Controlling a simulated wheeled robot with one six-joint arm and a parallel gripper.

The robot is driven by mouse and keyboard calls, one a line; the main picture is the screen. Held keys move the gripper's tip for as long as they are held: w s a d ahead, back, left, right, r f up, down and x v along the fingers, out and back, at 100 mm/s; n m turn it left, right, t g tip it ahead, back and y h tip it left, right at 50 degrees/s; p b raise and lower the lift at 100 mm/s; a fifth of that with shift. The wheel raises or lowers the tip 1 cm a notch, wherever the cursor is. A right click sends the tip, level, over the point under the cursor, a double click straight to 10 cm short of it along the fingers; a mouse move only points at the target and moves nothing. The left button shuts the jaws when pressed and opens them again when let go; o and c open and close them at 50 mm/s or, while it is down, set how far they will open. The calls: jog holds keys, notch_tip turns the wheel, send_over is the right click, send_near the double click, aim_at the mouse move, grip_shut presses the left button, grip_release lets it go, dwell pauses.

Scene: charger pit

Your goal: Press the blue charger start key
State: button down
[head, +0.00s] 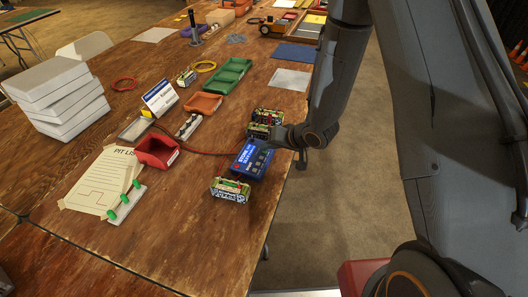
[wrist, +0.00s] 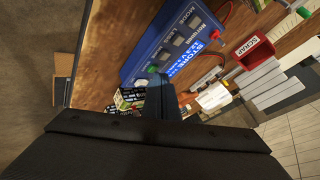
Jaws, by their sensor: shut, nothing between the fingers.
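The blue charger (head: 252,160) lies on the wooden table near its right edge, with a lit blue screen and a row of keys. It also shows in the wrist view (wrist: 150,48), where several grey keys (wrist: 181,40) and one green key (wrist: 152,70) line its face.
Battery packs stand close on both sides of the charger, one in front (head: 230,190) and others behind (head: 266,117). A red scrap bin (head: 157,151), a red cable (head: 195,152) and a pit list sheet (head: 100,180) lie to the left. The floor is open beyond the right edge.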

aim_at(267, 155)
jog(key=shift+f, duration=0.25)
dwell(0.4)
jog(key=shift+r, duration=0.15)
jog(key=shift+r+p, duration=0.65)
jog(key=shift+p, duration=0.05)
notch_tip(267, 155, up, 5)
jog(key=p, duration=0.4)
dwell(0.8)
